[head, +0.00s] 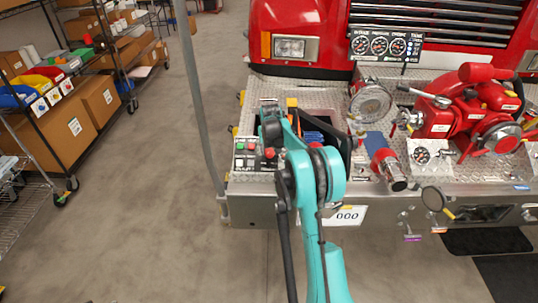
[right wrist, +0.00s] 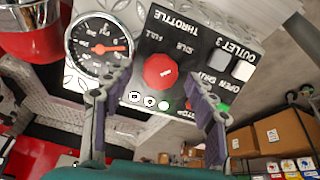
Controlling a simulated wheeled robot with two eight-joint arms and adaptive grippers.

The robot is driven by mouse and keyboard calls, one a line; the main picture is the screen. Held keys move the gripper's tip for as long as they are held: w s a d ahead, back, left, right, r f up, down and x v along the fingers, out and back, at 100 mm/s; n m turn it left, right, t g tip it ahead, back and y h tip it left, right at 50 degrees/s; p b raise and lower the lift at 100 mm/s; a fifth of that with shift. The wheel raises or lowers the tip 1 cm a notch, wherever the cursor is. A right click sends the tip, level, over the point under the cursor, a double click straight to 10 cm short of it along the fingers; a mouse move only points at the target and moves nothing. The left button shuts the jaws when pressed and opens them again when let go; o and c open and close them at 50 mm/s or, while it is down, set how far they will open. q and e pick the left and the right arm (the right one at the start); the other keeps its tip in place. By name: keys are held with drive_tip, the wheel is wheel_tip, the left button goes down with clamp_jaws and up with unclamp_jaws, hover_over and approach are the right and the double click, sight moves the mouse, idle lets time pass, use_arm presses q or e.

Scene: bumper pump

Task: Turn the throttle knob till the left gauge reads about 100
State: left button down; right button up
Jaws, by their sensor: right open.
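The red throttle knob (right wrist: 160,71) sits on a black panel marked THROTTLE, upside down in the right wrist view. In the head view the knob (head: 269,153) shows partly beside my teal right arm. My right gripper (right wrist: 158,82) is open, its two grey fingers to either side of the knob in that view; contact cannot be told. Three round gauges sit on a black board at the back; the left gauge (head: 360,44) is too small to read. A gauge with a red needle (right wrist: 98,46) is close beside the throttle panel. My left gripper is out of view.
White and black switches (right wrist: 232,65) and a green button (right wrist: 222,108) lie close to the knob. A red pump fitting (head: 440,118) and a round lamp (head: 370,101) stand to the right on the bumper. Shelves with boxes (head: 65,115) stand left across clear floor.

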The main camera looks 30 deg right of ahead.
drive_tip(key=shift+x, duration=0.95)
drive_tip(key=c, duration=1.1)
drive_tip(key=shift+c, duration=0.2)
